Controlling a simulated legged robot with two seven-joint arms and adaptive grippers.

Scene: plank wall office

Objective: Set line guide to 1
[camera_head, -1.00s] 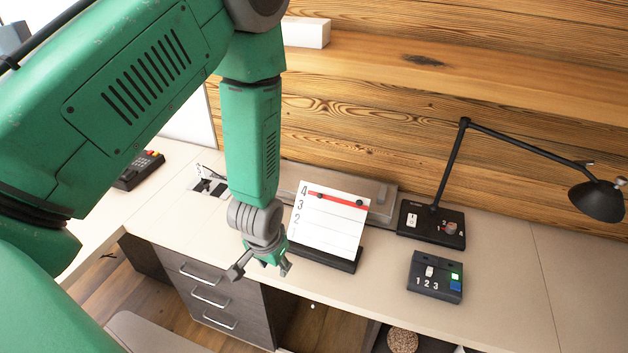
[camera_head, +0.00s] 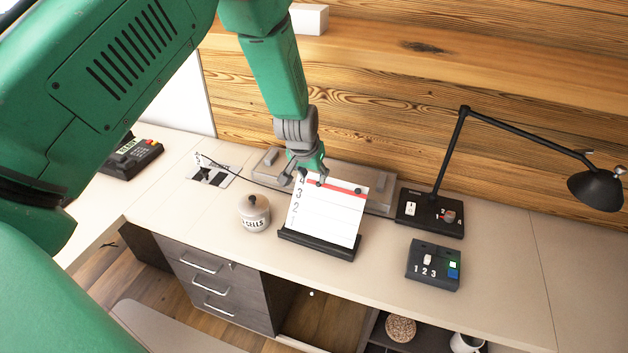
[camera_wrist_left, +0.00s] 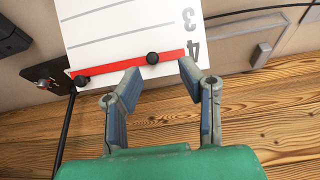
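A white board (camera_head: 327,218) with lines and the numbers 1 to 4 stands tilted in a black base (camera_head: 320,245) on the desk. The red line guide (camera_head: 342,187) lies across its top at the 4. My left gripper (camera_head: 304,181) is open and empty at the board's top left. My right gripper is out of view.
A lidded jar (camera_head: 254,215) stands left of the board. A switch box (camera_head: 434,266) and a black desk lamp (camera_head: 432,212) stand to the right. A phone (camera_head: 133,158) sits far left.

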